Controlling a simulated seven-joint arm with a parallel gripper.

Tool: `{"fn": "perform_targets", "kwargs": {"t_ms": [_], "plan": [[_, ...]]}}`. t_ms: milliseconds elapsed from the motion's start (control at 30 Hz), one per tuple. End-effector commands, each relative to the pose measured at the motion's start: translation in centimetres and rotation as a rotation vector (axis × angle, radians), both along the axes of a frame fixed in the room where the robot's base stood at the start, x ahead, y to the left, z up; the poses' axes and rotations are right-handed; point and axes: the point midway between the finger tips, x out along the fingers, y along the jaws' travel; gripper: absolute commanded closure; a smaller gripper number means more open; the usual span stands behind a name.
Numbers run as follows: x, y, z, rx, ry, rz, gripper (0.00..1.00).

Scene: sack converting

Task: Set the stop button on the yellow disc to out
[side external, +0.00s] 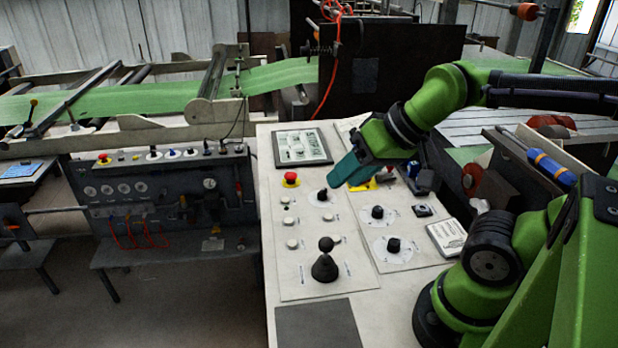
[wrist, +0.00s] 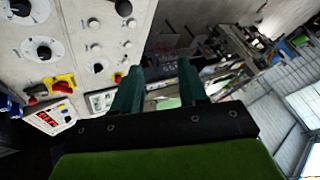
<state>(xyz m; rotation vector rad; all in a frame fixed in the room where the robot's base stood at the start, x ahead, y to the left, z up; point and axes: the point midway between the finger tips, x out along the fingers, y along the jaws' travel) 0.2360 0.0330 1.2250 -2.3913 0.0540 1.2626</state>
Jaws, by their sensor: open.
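The stop button (side external: 291,178) is a red mushroom head on a yellow disc (side external: 291,184), at the upper left of the pale control panel in the side view. In the wrist view it shows small, red on yellow (wrist: 118,77), just left of my left finger. I cannot tell whether it is pressed in or out. My gripper (side external: 338,178), with teal fingers, hangs over the panel to the right of the button, apart from it. In the wrist view my gripper (wrist: 160,85) has its two fingers apart with nothing between them.
A black knob (side external: 323,195) on a white dial and a black joystick (side external: 325,262) stand on the panel. A yellow plate with a red rotary switch (wrist: 64,84) is partly hidden by my gripper in the side view. A framed display (side external: 302,147) lies behind the button.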

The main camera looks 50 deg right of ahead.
Motion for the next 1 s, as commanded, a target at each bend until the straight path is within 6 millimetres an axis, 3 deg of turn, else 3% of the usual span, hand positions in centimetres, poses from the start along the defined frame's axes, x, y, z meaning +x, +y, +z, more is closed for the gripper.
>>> {"fn": "perform_targets", "kwargs": {"t_ms": [67, 233, 267, 467, 667, 800, 1000], "plan": [[0.0, 0.0, 0.0, 0.0, 0.0, 0.0, 0.57], [0.3, -0.8, -0.8, 0.0, 0.035, -0.035, 0.33], [0.5, -1.2, -1.2, 0.0, 0.054, -0.049, 0.33], [5.4, -5.1, -1.9, -0.015, 0.176, -0.141, 0.33], [12.2, -10.9, -2.8, -0.077, 0.267, -0.053, 0.33], [16.5, -15.8, -4.6, -0.116, 0.299, 0.082, 0.33], [21.6, -23.2, -7.8, -0.18, 0.268, 0.358, 0.33]]}}
